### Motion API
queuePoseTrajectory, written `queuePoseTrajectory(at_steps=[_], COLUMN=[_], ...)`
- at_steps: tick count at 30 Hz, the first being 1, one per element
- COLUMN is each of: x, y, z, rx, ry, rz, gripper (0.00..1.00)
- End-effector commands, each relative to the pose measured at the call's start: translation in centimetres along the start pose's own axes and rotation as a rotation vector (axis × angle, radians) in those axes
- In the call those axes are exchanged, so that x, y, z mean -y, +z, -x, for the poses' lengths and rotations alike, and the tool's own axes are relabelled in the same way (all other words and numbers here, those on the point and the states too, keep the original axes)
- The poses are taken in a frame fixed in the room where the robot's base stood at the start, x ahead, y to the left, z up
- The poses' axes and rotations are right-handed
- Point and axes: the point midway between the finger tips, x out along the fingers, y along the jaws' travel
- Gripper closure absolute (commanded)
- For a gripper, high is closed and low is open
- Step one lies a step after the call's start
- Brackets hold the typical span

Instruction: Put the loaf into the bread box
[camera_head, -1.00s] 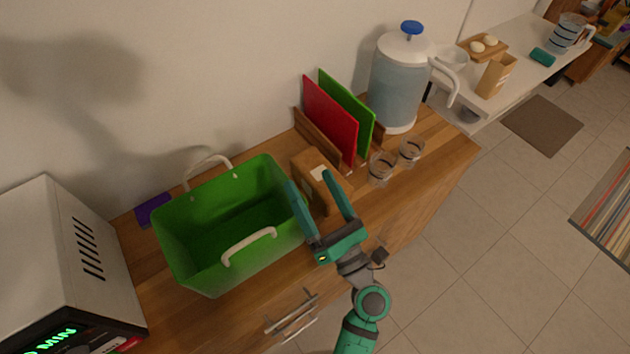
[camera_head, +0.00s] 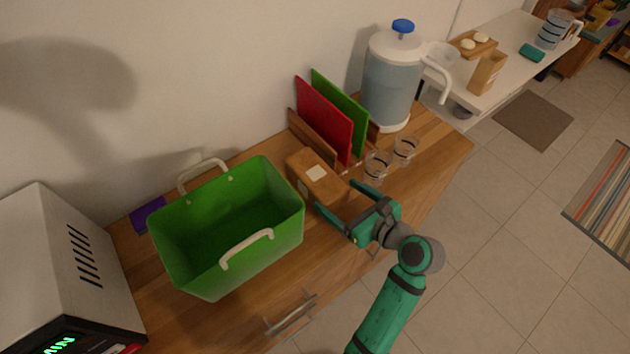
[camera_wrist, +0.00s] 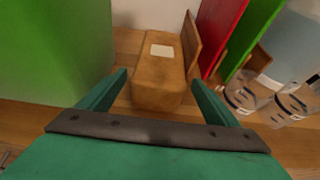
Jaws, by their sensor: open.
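The loaf (camera_head: 318,178) is a brown block with a pale label on top, lying on the wooden counter between the green bin and the cutting boards. It also shows in the wrist view (camera_wrist: 157,77), straight ahead between my fingers. My gripper (camera_head: 334,209) is open and empty at the near end of the loaf. In the wrist view its fingertips (camera_wrist: 160,84) lie to either side of the loaf's near end, and I cannot tell whether they touch it. The green bin (camera_head: 170,250) with white handles stands open to the left of the loaf. No other bread box is recognisable.
Red (camera_head: 325,120) and green (camera_head: 342,112) boards stand in a wooden rack behind the loaf. Two glasses (camera_head: 376,166) and a water jug (camera_head: 391,80) stand to the right. A white microwave (camera_head: 60,265) is at the left. Little free counter surrounds the loaf.

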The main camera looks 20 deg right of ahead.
Motion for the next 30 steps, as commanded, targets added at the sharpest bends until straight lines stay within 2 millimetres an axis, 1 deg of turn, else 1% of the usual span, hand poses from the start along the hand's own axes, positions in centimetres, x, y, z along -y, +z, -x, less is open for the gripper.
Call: queuePoseTrajectory(at_steps=[6, 9, 14, 16, 24, 27, 30], x=[-0.1, -0.1, 0.0, -0.1, 0.0, -0.1, -0.1], y=[-0.1, -0.1, -0.1, -0.3, -0.7, -0.7, -0.7], z=[-3.3, -4.3, -5.2, -5.8, -9.4, -10.1, -10.2], rx=[-0.003, -0.001, -0.001, -0.001, 0.000, 0.000, 0.000], ry=[0.003, 0.003, 0.001, 0.003, 0.002, 0.002, 0.002], rz=[0.000, 0.000, 0.000, -0.001, 0.000, 0.000, 0.000], gripper=[0.16, 0.16, 0.16, 0.16, 0.16, 0.16, 0.16])
